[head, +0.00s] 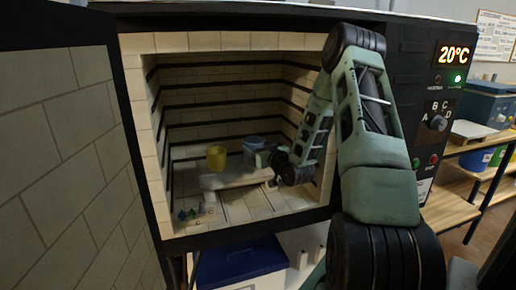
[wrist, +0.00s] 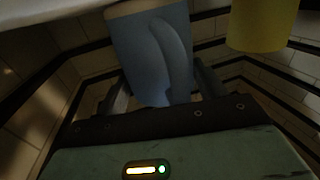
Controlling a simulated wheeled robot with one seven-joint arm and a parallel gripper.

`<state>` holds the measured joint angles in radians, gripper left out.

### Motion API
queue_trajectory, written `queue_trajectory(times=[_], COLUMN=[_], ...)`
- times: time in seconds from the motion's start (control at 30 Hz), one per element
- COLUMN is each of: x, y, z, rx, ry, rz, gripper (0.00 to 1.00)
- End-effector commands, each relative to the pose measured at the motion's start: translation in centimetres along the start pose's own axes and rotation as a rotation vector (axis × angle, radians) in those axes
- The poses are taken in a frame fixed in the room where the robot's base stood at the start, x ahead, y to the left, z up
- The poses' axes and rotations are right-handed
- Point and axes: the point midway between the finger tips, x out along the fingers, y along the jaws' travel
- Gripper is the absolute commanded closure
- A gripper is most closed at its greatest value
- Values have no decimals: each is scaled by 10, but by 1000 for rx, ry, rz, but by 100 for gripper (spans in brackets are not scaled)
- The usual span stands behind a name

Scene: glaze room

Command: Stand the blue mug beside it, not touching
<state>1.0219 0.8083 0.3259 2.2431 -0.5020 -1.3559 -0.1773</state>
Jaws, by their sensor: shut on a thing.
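The blue mug (head: 254,142) is inside the open kiln, held by my gripper (head: 262,157), which reaches in from the right. In the wrist view the blue mug (wrist: 130,45) is between the two fingers of my gripper (wrist: 162,86), its handle facing the camera. The yellow mug (head: 216,158) stands on the pale kiln shelf (head: 235,180), left of the blue mug, with a gap between them. The yellow mug also shows in the wrist view (wrist: 262,24), apart from the blue one. I cannot tell whether the blue mug's base touches the shelf.
The kiln's brick walls (head: 152,110) and front frame enclose the shelf on the sides and above. The kiln door (head: 70,130) is open at left. A blue box (head: 240,262) is below the opening.

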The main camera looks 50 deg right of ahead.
Motion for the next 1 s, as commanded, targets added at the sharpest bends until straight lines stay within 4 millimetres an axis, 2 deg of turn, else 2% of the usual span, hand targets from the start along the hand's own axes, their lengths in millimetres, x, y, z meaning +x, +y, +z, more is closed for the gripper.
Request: queue_trajectory(times=[0.3,0.33,0.4,0.77,0.87,1.0], x=[0,0,0,0,-11,-40], y=[0,0,0,0,0,1], z=[3,3,2,-2,1,2], rx=[-1,-1,-1,0,-1,-1], ry=[2,0,0,0,-2,-3], rz=[0,0,0,1,1,2], gripper=[61,25,9,9,9,9])
